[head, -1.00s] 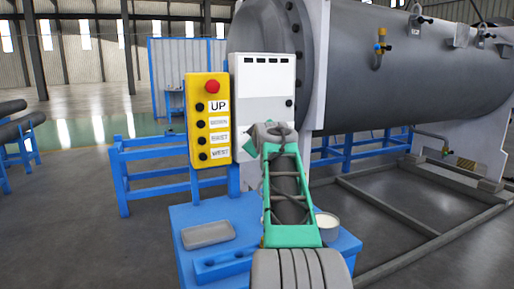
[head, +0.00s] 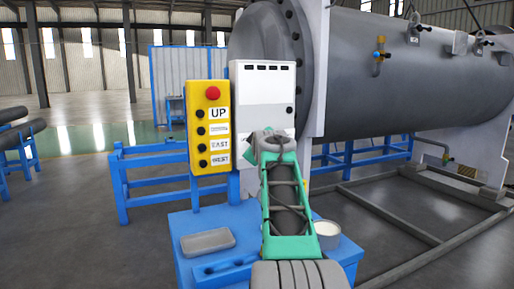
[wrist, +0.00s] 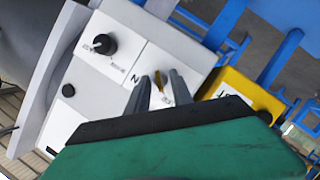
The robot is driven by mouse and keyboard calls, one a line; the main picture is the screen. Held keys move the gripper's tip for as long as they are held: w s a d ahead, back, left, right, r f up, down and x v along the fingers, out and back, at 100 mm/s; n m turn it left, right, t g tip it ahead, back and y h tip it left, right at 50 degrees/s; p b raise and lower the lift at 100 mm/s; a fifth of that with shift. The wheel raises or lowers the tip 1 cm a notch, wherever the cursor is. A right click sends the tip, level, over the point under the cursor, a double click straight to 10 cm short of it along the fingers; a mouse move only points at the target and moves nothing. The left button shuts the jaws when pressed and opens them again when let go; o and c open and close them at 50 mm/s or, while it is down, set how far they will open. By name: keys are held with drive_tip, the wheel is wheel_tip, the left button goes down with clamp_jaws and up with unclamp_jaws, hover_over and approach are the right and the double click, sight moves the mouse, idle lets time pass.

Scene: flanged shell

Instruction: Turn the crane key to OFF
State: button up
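The crane key (wrist: 159,79) is a small yellowish key on the white control box (wrist: 92,76), seen in the wrist view. Part of a label ending in "N" is beside it; no OFF label is readable. My gripper (wrist: 159,76) is open, its two grey fingers either side of the key in the picture. A gap shows between them, and I cannot tell whether either touches the key. In the head view the white box (head: 262,85) stands upright behind my arm, which hides the key and my fingertips.
A yellow pendant (head: 208,172) with a red button hangs left of the box. A black knob (wrist: 103,44) sticks out of the box. Below is a blue table (head: 190,262) with a grey tray (head: 208,241) and a round tin (head: 327,235). A large grey vessel (head: 380,95) stands behind.

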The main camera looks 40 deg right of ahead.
drive_tip(key=shift+s, duration=0.1)
drive_tip(key=v, duration=0.7)
drive_tip(key=shift+s+a, duration=0.25)
